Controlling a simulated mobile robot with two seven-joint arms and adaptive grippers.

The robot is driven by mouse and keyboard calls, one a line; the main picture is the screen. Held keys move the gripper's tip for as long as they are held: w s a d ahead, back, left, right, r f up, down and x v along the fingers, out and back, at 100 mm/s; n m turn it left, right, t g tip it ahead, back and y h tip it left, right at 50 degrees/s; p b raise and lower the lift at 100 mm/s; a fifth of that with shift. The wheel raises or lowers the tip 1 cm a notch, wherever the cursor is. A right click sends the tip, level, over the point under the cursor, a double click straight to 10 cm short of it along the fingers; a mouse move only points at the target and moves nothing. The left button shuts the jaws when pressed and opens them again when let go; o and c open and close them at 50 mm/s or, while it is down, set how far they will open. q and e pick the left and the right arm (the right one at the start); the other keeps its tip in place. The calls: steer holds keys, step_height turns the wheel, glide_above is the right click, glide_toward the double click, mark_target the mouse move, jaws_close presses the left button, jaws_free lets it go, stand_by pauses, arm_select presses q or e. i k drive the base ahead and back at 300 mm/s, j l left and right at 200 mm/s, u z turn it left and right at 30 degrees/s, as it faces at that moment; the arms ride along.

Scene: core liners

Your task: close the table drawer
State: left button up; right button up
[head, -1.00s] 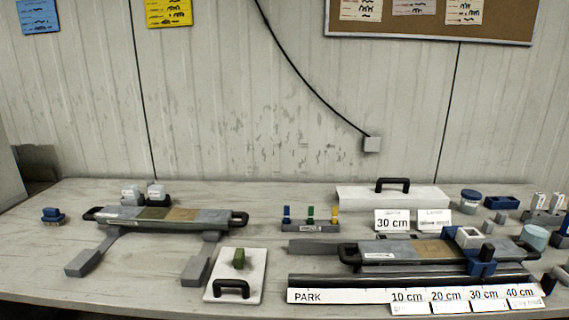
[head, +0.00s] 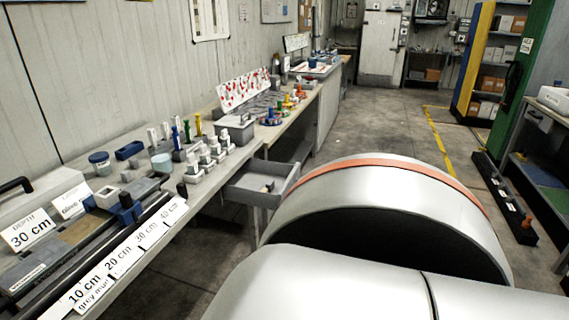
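The table drawer (head: 243,190) is a grey open-topped box. It stands pulled out from under the long workbench, past the measuring rail, near the middle of the head view. A small object (head: 268,187) lies inside it. My large silver arm links fill the lower right of the view, and they overlap the drawer's right side. Neither of my grippers is in view.
The workbench (head: 150,190) runs along the left wall, crowded with small holders, jars and a measuring rail (head: 120,255). The concrete floor aisle (head: 375,130) is open beyond my arm. Shelving (head: 490,65) and a low black rack (head: 503,198) stand at the right.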

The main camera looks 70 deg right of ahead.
mark_target(245, 186)
steer(key=z, duration=2.35)
